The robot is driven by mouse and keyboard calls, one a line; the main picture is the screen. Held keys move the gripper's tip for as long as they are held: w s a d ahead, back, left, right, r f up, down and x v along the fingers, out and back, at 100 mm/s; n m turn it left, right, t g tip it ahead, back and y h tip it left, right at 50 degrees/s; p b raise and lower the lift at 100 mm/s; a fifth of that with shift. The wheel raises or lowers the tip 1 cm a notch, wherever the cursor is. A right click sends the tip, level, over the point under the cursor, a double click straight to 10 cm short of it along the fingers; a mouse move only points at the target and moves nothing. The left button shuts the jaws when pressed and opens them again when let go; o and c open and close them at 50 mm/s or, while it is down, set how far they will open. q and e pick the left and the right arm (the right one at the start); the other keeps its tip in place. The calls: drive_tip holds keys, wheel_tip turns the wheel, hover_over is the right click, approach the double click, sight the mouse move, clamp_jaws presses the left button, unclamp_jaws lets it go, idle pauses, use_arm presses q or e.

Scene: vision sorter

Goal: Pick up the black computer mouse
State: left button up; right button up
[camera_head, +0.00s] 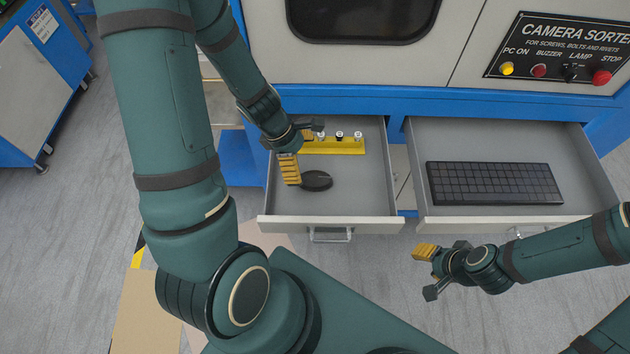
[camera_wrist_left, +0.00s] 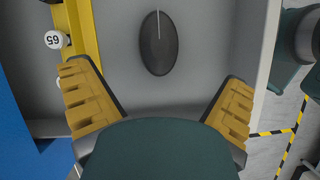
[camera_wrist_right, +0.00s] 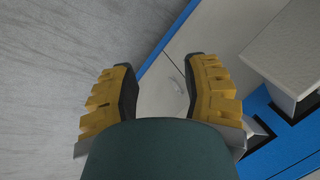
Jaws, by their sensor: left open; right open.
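The black computer mouse (camera_head: 317,181) lies on the floor of the open left drawer (camera_head: 361,200), towards the front. In the left wrist view the mouse (camera_wrist_left: 158,43) lies ahead of and between the fingertips.
A yellow holder (camera_head: 335,146) with several small numbered pieces lies at the back of the left drawer. The open right drawer (camera_head: 590,170) holds a black keyboard (camera_head: 495,183). The drawer walls stand close around my left gripper. A control panel (camera_head: 555,48) is above.

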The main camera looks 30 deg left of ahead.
sight(312, 176)
use_arm(q)
drive_tip(key=b+x, duration=0.1)
drive_tip(key=x, duration=0.2)
drive_tip(key=shift+f, duration=0.15)
drive_tip(key=b+x, duration=0.1)
drive_tip(key=x, duration=0.1)
drive_tip(key=b+x, duration=0.1)
drive_tip(key=x, duration=0.1)
drive_tip(key=shift+a+f+b, duration=0.1)
drive_tip(key=shift+f+b, duration=0.3)
drive_tip(key=shift+w+f, duration=0.1)
drive_tip(key=shift+f, duration=0.1)
drive_tip(key=c, duration=1.4)
